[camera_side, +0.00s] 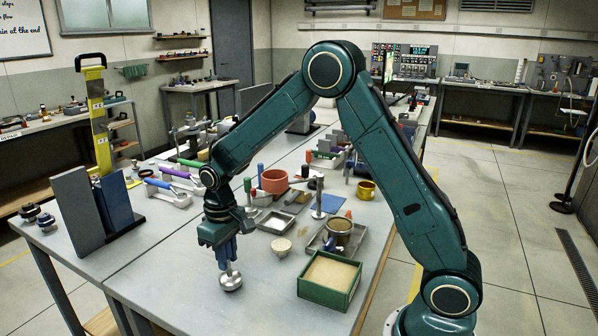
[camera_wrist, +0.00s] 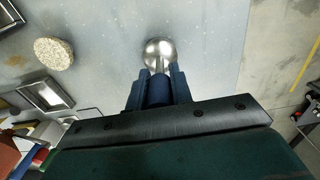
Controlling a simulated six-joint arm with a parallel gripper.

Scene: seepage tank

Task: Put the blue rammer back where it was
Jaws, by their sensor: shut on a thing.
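The blue rammer (camera_side: 231,277) has a blue handle and a round shiny metal foot. My gripper (camera_side: 226,246) points down and is shut on its handle, near the front left of the table. The rammer hangs roughly upright with its foot lowest; I cannot tell whether the foot touches the table. In the wrist view, the metal foot (camera_wrist: 158,54) shows just beyond the fingers of my gripper (camera_wrist: 157,92), with the blue handle between them.
A green box of sand (camera_side: 329,300) stands to the right. A round porous stone (camera_side: 281,244) and a metal tray (camera_side: 277,223) lie behind. A blue square (camera_side: 332,203) lies farther back. A grey upright panel (camera_side: 79,208) stands left. Tabletop around the rammer is clear.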

